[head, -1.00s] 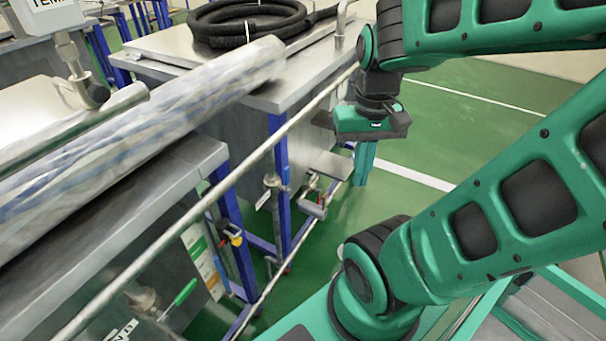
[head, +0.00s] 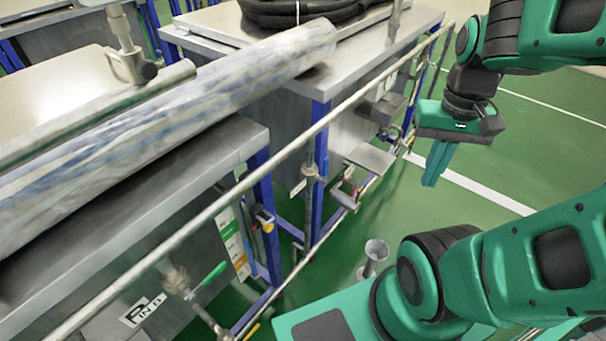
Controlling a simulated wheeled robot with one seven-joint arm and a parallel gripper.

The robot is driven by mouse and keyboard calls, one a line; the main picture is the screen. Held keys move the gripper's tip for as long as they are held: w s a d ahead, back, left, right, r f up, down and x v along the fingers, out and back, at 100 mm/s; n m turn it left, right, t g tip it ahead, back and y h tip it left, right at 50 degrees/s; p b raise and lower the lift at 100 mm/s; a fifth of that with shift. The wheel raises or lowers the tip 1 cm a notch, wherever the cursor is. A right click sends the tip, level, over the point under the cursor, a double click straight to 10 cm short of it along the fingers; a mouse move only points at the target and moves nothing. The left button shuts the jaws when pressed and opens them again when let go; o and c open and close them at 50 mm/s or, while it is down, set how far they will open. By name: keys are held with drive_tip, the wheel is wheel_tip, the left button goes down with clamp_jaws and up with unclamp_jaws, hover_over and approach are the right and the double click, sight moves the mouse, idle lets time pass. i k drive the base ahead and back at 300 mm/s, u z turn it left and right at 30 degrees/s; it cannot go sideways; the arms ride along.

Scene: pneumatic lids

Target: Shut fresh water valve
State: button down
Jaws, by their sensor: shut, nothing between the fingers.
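A valve with a green lever handle (head: 209,280) sits on a pipe low on the front of the near steel tank. The lever slants up to the right. I cannot tell from any marking which valve is the fresh water one. A small valve with a yellow part (head: 267,226) is by the blue leg to the right. My gripper (head: 431,182) is shut and empty, pointing down over the floor, well to the right of these valves and apart from everything.
A long steel rail (head: 232,194) runs diagonally in front of the tanks. A large wrapped roll (head: 165,108) lies across the near tank. A black hose (head: 295,12) lies coiled on the far one. A metal funnel-shaped piece (head: 375,254) stands near my arm. Green floor (head: 535,140) is clear at right.

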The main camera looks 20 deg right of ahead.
sight(326, 167)
drive_tip(key=z, duration=0.85)
drive_tip(key=k, duration=0.45)
drive_tip(key=u, duration=1.15)
